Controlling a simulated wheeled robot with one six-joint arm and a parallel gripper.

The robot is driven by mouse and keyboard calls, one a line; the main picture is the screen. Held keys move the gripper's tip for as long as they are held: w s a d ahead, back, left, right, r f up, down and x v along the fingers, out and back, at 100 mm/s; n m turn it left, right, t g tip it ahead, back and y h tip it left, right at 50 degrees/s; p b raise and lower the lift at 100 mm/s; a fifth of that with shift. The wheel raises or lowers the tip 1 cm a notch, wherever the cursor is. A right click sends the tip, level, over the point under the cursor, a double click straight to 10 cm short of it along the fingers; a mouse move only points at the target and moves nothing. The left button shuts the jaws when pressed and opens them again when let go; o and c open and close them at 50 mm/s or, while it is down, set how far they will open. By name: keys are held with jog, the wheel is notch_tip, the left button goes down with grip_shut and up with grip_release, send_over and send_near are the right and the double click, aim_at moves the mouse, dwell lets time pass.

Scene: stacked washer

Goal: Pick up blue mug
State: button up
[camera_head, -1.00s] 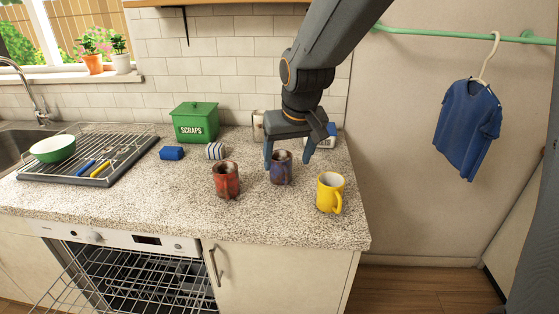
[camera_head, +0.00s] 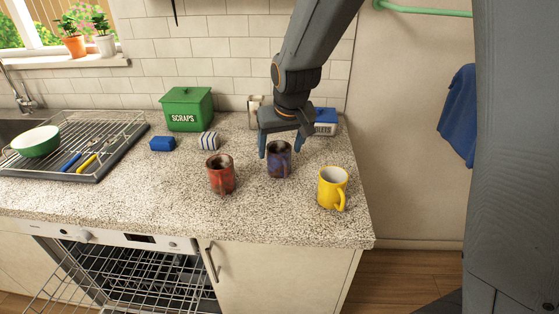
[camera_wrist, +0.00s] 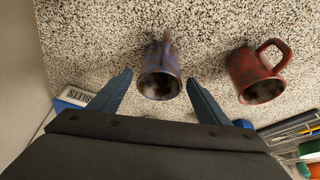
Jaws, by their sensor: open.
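The blue mug (camera_head: 279,162), with reddish-brown blotches, stands upright on the speckled counter, between a red mug (camera_head: 221,175) and a yellow mug (camera_head: 332,188). My gripper (camera_head: 282,147) is open, just behind and above the blue mug. In the wrist view, the open fingers of my gripper (camera_wrist: 159,80) reach toward the blue mug (camera_wrist: 161,62) from either side. The mug appears between and slightly beyond the fingertips, with its handle pointing away. I cannot tell whether the fingers touch it. The red mug (camera_wrist: 258,77) is to its right there.
A green scraps box (camera_head: 187,109), a blue block (camera_head: 162,144) and a striped block (camera_head: 209,141) stand left of the mugs. A tablets box (camera_head: 325,123) is behind. A dish rack (camera_head: 110,157) is at the left. The open dishwasher (camera_head: 125,265) is below.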

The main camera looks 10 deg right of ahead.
jog(key=shift+x, duration=1.25)
jog(key=shift+s, duration=0.1)
jog(key=c, duration=1.3)
jog(key=shift+c, duration=0.2)
jog(key=shift+r, duration=0.1)
